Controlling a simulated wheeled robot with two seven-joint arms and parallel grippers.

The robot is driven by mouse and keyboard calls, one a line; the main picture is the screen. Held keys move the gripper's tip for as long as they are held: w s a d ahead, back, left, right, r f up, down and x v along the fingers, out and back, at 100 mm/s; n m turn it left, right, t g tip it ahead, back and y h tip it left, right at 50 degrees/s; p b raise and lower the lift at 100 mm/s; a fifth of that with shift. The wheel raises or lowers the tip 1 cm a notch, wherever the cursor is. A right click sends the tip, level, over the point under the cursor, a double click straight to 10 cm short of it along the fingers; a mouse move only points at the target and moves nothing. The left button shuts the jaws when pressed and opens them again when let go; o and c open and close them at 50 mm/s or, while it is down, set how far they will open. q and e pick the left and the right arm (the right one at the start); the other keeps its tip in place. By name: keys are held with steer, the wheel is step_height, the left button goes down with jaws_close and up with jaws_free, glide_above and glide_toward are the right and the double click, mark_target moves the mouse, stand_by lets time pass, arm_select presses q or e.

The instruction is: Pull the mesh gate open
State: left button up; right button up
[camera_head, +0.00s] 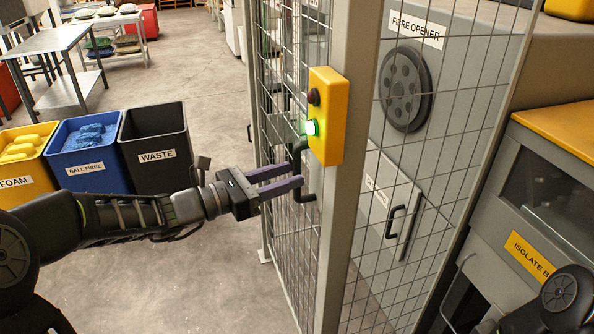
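The mesh gate (283,232) is a grey wire panel in the middle of the view, seen at a steep angle. Its black pull handle (298,153) stands upright on the near side, just left of a yellow control box (328,118) with a lit green button. My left gripper (297,176) reaches in from the left, its two purple fingers apart and their tips at the handle. The lower finger overlaps the handle in the picture; I cannot tell whether they touch. My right gripper is out of view; only part of my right arm shows at bottom right.
Foam (25,168), ball fibre (86,160) and waste (157,150) bins stand at left behind my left arm. A grey post (345,190) and fixed mesh front the fibre opener (462,95) at right. The floor (200,270) left of the gate is clear.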

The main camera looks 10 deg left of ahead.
mark_target(294, 174)
arm_select(q)
steer(key=shift+x, duration=1.55)
steer(key=shift+c, duration=0.5)
jaws_close()
